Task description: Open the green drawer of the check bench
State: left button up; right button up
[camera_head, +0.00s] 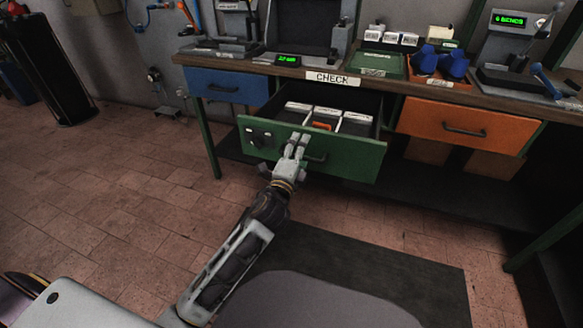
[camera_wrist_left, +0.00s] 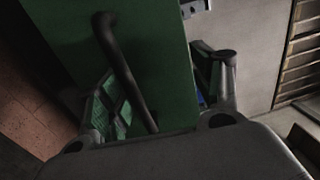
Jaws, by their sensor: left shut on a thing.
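The green drawer (camera_head: 352,165) under the bench's CHECK label stands pulled out, with its inside showing. White-topped boxes (camera_head: 355,119) and a small orange item (camera_head: 321,126) lie in it. My left gripper (camera_head: 297,146) is at the drawer front, shut at the left part of the dark bar handle (camera_head: 318,157). In the left wrist view the handle (camera_wrist_left: 125,70) runs down between the fingers (camera_wrist_left: 160,100), against the green front (camera_wrist_left: 165,60); the exact contact is hidden. My right gripper is not in view.
A closed blue drawer (camera_head: 228,84) is on the left, and an orange drawer (camera_head: 468,128) is on the right. The bench top holds a green tray (camera_head: 378,64), blue items (camera_head: 440,61) and display devices. A dark mat (camera_head: 410,260) covers floor in front; tiled floor at left is clear.

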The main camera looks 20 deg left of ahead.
pick_arm(q)
jog(key=shift+s+r, duration=0.4)
jog(key=shift+s, duration=0.25)
jog(key=shift+s+r, duration=0.35)
jog(key=shift+s, duration=0.25)
jog(key=shift+c, duration=0.2)
jog(key=shift+s+t, duration=0.3)
jog(key=shift+s, duration=0.05)
jog(key=shift+c, duration=1)
jog(key=shift+s+r, duration=0.1)
jog(key=shift+s, duration=0.25)
jog(key=shift+c, duration=0.2)
jog(key=shift+s+f+b, duration=0.25)
jog(key=shift+s, duration=0.4)
jog(key=shift+s+f+b, duration=0.2)
jog(key=shift+s+f, duration=0.1)
jog(key=shift+s, duration=0.35)
jog(key=shift+s+f+b, duration=0.25)
jog(key=shift+s, duration=0.4)
